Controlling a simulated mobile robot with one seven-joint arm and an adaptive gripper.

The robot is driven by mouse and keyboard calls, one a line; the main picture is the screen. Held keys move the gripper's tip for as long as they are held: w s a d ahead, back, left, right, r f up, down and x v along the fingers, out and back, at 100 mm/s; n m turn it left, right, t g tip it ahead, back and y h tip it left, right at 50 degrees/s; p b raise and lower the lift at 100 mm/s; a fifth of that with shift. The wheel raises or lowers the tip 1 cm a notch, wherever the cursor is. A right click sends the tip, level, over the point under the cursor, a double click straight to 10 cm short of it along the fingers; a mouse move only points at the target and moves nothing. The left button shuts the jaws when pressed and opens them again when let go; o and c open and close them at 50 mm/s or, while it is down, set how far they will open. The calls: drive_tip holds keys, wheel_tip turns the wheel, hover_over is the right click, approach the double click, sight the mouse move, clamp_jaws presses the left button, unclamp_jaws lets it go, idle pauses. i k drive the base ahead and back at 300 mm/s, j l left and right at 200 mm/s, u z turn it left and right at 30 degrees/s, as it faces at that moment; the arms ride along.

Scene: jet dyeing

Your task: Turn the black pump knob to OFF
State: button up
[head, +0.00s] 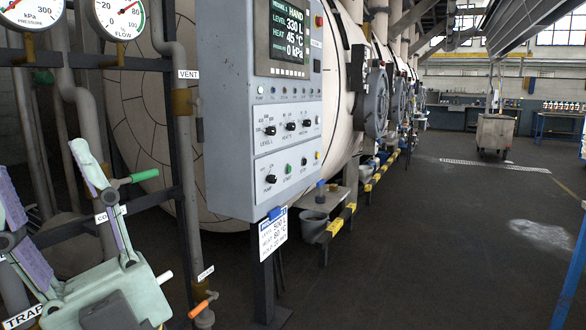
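The grey control cabinet (228,110) stands at the centre left in the head view.
Pipes with a green-handled valve (143,176) and an orange-handled valve (203,304) stand between my gripper and the cabinet. A placard (272,232) hangs under the cabinet, with a grey bucket (312,228) behind. The floor (430,240) to the right is open.

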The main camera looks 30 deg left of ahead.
sight(271, 178)
drive_tip(key=i+u, duration=0.15)
drive_tip(key=i, duration=1)
drive_tip(key=l, duration=0.05)
